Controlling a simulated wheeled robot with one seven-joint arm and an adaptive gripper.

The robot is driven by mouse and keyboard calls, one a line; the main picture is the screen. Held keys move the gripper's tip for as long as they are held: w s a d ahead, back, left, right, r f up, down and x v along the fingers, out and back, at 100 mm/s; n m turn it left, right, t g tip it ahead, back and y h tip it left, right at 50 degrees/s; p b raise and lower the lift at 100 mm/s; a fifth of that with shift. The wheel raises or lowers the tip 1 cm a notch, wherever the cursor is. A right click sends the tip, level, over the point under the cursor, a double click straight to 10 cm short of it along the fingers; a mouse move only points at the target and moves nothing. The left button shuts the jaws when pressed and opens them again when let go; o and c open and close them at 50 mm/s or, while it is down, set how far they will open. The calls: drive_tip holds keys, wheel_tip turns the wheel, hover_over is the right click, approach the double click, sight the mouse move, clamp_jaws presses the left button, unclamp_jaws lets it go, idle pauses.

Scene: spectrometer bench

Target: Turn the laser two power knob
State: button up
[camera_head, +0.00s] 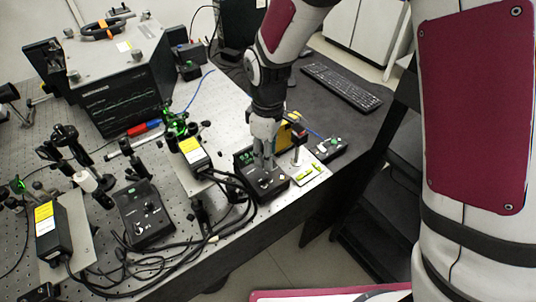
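Two black control boxes with knobs stand on the bench. One box (275,190) is right of centre near the front edge, with a green lit display and a dark knob (265,183) on its top. The other box (146,232) is further left, with knobs on its face. Their labels are too small to read, so I cannot tell which is laser two. My gripper (265,164) points down over the right box, its fingertips close to the knob. The fingers partly hide the box. I cannot tell whether they touch the knob or how far apart they are.
Yellow-labelled laser heads (193,152) and (46,230) stand near the boxes, with black cables (190,240) along the front edge. A small panel with yellow-green parts (311,174) and another small box (332,149) are right of my gripper. A keyboard (342,87) lies behind.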

drive_tip(key=shift+f, duration=1.1)
clamp_jaws()
drive_tip(key=shift+m+p, duration=0.7)
drive_tip(key=shift+m, duration=2)
unclamp_jaws()
wheel_tip(320, 180, up, 12)
